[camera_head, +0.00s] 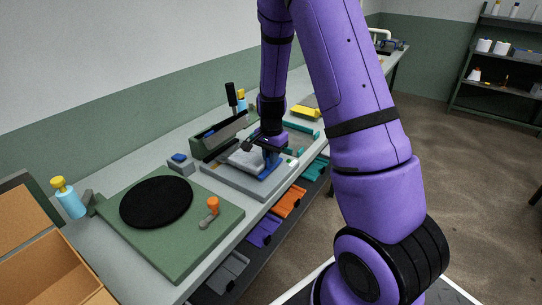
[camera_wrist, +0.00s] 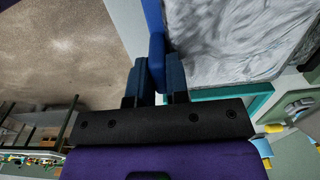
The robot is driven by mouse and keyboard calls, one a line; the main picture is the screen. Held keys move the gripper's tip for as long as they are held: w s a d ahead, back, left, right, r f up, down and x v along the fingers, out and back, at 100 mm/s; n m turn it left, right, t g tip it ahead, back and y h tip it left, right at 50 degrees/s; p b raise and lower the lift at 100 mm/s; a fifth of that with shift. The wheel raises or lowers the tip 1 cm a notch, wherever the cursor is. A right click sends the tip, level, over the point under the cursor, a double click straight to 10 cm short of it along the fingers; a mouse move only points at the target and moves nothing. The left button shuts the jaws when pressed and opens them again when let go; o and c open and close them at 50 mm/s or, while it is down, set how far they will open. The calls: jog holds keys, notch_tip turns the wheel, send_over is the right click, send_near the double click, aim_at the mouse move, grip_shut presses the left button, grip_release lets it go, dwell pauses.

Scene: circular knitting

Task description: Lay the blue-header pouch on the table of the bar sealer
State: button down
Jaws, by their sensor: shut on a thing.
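My gripper (camera_head: 270,151) is shut on the blue header of the pouch, with its fingers (camera_wrist: 157,82) on either side of the header's edge in the wrist view. The pouch (camera_head: 246,160) has a crinkled, silvery-grey clear body; its body also fills the upper right of the wrist view (camera_wrist: 230,40). In the head view it is over the flat grey table (camera_head: 236,184) of what looks like the bar sealer, whose long grey-green body (camera_head: 218,138) with a black lever stands behind. I cannot tell whether the pouch touches the table. My gripper hides part of it.
A green board (camera_head: 208,235) with a black disc and an orange-knobbed crank lies nearer, with an open cardboard box (camera_head: 45,265) at the left. A teal-edged tray (camera_head: 303,132) and a yellow item (camera_head: 305,112) are farther along the bench. Coloured bins (camera_head: 290,201) hang below its front edge.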

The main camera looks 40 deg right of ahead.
jog(key=shift+f, duration=0.55)
jog(key=c, duration=1)
grip_release()
jog(key=shift+c, duration=0.2)
notch_tip(320, 180, up, 11)
jog(key=shift+f, duration=0.15)
